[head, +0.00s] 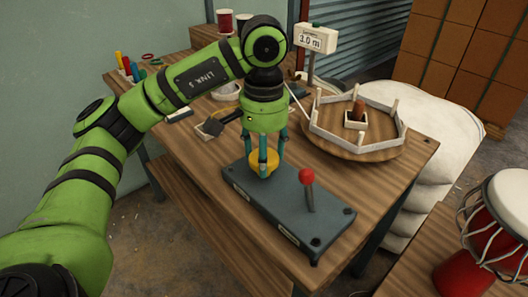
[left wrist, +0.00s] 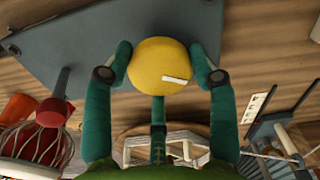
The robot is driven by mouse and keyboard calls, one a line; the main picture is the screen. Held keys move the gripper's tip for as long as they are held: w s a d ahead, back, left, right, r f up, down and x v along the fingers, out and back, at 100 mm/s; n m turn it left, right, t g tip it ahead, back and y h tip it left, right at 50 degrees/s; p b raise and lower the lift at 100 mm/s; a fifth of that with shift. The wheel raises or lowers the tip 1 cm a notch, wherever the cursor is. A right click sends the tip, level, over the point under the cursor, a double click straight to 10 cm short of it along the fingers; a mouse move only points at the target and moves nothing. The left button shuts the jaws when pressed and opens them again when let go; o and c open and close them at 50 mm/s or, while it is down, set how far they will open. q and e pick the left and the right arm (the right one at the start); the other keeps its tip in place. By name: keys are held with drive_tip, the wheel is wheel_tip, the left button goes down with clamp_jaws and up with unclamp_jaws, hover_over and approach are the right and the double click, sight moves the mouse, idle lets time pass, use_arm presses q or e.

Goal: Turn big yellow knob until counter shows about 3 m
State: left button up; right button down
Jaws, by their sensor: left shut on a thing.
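The big yellow knob (head: 263,168) sits on a dark grey control base (head: 262,200) on the wooden table. My left gripper (head: 264,159) comes down on it from above, with its teal fingers closed around it. In the left wrist view the round yellow knob (left wrist: 160,66) is between the fingers, with a white mark on its top pointing right. The counter (head: 314,38) is a white sign on a post behind; it shows a figure ending in ".0 m", and its first digit is too small to read surely. My right gripper is not in view.
A red-balled lever (head: 307,177) stands on the base right of the knob. A round wooden turntable (head: 357,138) with a white fence is behind it. A goblet drum (head: 497,225) stands at right. White sacks (head: 435,140) are beyond the table.

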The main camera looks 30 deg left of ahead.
use_arm(q)
drive_tip(key=o, duration=1.2)
drive_tip(key=shift+c, duration=0.2)
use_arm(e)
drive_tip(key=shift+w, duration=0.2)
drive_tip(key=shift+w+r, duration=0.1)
use_arm(q)
wheel_tip(320, 180, up, 12)
